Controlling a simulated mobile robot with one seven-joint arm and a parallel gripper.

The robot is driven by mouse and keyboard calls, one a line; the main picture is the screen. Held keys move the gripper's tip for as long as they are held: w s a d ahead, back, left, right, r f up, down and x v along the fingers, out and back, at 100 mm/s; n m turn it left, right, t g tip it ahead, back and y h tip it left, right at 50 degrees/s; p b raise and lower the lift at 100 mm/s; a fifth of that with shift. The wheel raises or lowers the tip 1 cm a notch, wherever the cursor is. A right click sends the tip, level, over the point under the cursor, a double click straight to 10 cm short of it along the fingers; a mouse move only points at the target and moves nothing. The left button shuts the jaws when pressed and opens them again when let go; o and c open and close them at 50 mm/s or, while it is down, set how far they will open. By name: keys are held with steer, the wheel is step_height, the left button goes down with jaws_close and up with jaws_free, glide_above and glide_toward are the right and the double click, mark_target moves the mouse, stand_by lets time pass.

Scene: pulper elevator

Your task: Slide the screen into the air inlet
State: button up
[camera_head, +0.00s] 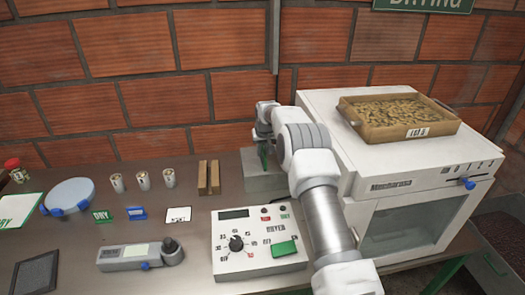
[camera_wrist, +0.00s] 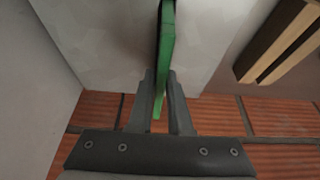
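A dark mesh panel in a thin frame, which looks like the screen (camera_head: 35,273), lies flat at the table's front left corner, partly cut off. My gripper (camera_head: 262,140) is at the grey box (camera_head: 262,184) beside the white dryer, far from the mesh panel. In the wrist view my gripper (camera_wrist: 162,82) has its fingers close on both sides of a thin green plate (camera_wrist: 165,45), which stands edge-on in a dark slot of the pale box. Which opening is the air inlet I cannot tell; my arm hides part of the box and dryer.
A white dryer (camera_head: 407,190) carries a tray of beans (camera_head: 377,133). A control box with a dial (camera_head: 257,244), a grey handheld meter (camera_head: 138,256), several cups (camera_head: 142,179), wooden blocks (camera_head: 208,177) and a round blue-rimmed dish (camera_head: 70,194) stand on the table. A brick wall closes the back.

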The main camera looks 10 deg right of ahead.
steer(key=o, duration=0.4)
steer(key=shift+r, duration=0.2)
steer(key=b+v, duration=0.1)
steer(key=v, duration=1.6)
steer(key=shift+r, duration=0.15)
steer(key=s+r, duration=0.7)
steer(key=s, duration=0.4)
steer(key=s+r, duration=0.7)
steer(key=s, duration=0.4)
steer(key=s+f, duration=0.2)
steer(key=s, duration=1)
steer(key=s+f+t, duration=0.1)
steer(key=s+f, duration=0.2)
steer(key=s, duration=0.9)
steer(key=shift+s+f, duration=0.25)
steer(key=shift+s, duration=0.1)
